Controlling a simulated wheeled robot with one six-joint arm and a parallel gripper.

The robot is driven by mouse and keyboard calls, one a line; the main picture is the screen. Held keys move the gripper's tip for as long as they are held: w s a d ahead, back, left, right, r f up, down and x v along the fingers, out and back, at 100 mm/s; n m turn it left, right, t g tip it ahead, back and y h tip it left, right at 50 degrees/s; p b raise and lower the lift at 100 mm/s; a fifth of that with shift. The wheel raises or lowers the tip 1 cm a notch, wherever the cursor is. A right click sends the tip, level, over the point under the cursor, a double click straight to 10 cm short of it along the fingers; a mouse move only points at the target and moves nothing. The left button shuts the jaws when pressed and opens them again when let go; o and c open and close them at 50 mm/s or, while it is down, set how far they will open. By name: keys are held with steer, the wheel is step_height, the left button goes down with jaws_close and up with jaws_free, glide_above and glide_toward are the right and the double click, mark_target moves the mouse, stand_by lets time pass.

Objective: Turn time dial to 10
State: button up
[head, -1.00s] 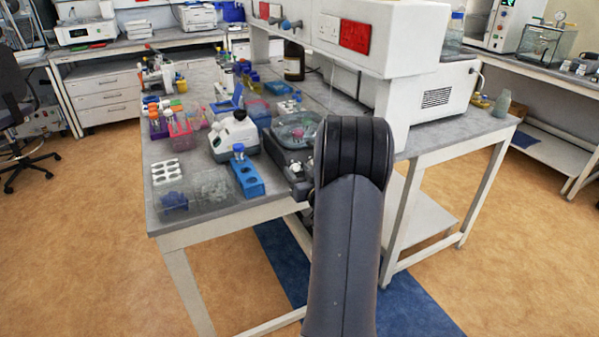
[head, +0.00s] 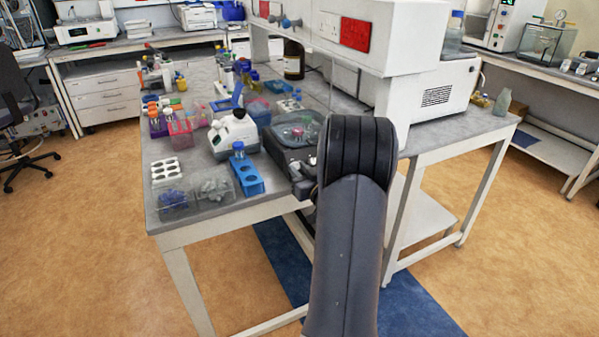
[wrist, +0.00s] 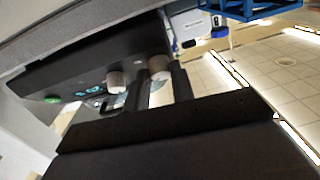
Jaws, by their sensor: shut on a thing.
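A dark bench device (head: 283,157) with a clear round top stands at the table's front edge, left of my arm in the head view. In the wrist view its black front panel (wrist: 75,77) carries a green button and lit blue-green markings. Two light knobs show there: a left dial (wrist: 117,80) and a right dial (wrist: 158,70). My gripper (wrist: 158,85) has its dark fingers on either side of the right dial and is shut on it. The left dial is outside the fingers. I cannot read any dial scale or label, so the setting is unclear.
A blue tube rack (head: 246,178) and a white device (head: 233,133) stand left of the dark device. A white shelf unit (head: 405,35) rises behind. The floor (head: 110,230) in front of the table is clear.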

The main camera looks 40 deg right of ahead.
steer(key=n+y+b, duration=0.1)
steer(key=n, duration=0.2)
steer(key=shift+d+y, duration=0.2)
steer(key=shift+y, duration=0.2)
steer(key=n+y, duration=0.1)
steer(key=n, duration=0.1)
steer(key=n+y, duration=0.1)
steer(key=shift+d+r+n+y, duration=0.15)
steer(key=shift+n+y, duration=0.15)
steer(key=shift+n, duration=0.1)
steer(key=n+g+y+p, duration=0.1)
steer(key=n, duration=0.1)
steer(key=n+g+y, duration=0.1)
steer(key=n, duration=0.2)
steer(key=shift+d+r+y+p, duration=0.2)
steer(key=shift+y+p, duration=0.2)
steer(key=shift+n+g+y+p, duration=0.55)
steer(key=shift+n+g+y, duration=0.05)
steer(key=shift+n, duration=0.7)
steer(key=o, duration=1)
steer(key=shift+w, duration=0.1)
steer(key=shift+d, duration=0.1)
